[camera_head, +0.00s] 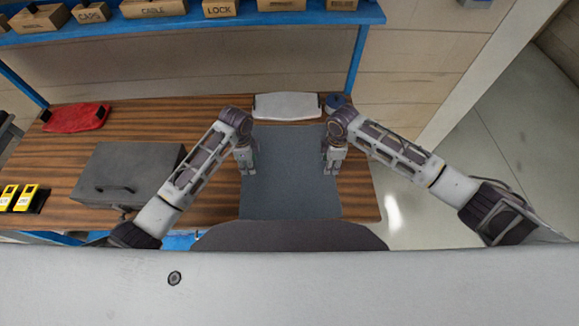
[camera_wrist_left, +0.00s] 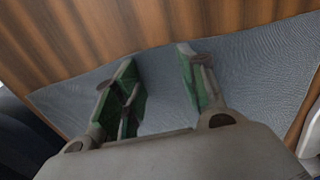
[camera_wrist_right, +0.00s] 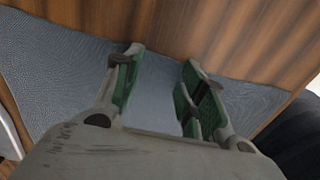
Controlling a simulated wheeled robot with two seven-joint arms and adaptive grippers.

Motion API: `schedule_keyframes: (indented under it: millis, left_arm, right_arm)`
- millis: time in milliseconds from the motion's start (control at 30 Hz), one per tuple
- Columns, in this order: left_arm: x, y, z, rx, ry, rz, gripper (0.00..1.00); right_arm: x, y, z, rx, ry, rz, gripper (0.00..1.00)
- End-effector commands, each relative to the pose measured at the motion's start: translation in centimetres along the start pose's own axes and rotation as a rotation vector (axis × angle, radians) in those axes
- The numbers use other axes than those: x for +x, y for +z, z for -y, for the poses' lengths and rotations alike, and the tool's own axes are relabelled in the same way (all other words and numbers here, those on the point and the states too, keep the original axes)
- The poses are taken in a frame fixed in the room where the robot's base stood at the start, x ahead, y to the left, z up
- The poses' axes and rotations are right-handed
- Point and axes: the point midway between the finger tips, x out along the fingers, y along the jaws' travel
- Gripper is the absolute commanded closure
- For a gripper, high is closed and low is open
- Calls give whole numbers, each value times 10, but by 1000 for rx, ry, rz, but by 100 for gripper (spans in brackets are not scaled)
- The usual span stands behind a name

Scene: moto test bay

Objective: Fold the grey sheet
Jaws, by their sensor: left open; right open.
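The grey sheet (camera_head: 290,185) lies flat and spread out on the wooden table, its near edge by the table's front. My left gripper (camera_head: 247,170) is over the sheet's left edge and my right gripper (camera_head: 330,170) over its right edge. In the left wrist view the sheet (camera_wrist_left: 255,75) passes under the open, empty fingers of my left gripper (camera_wrist_left: 160,90). In the right wrist view the sheet (camera_wrist_right: 60,75) lies under the open, empty fingers of my right gripper (camera_wrist_right: 160,90). I cannot tell whether the fingertips touch the cloth.
A grey metal box (camera_head: 125,172) stands left of the sheet on the wooden table (camera_head: 215,205). A white folded item (camera_head: 287,105) and a dark blue round item (camera_head: 335,101) lie behind it. A red pouch (camera_head: 75,118) is back left; yellow devices (camera_head: 18,197) are at far left. A blue shelf (camera_head: 180,23) overhangs the back.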

Motion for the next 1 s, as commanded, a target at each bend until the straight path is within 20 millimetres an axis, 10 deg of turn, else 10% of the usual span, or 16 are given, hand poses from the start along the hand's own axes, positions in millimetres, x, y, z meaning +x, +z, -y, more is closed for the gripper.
schedule_keyframes:
  millis: [633,1000]
  left_arm:
    - [4,0,0,0,1,0,60]
    - [5,0,-1,0,2,1,83]
  right_arm:
    - [4,0,0,0,-1,0,60]
    - [4,0,1,0,-2,1,83]
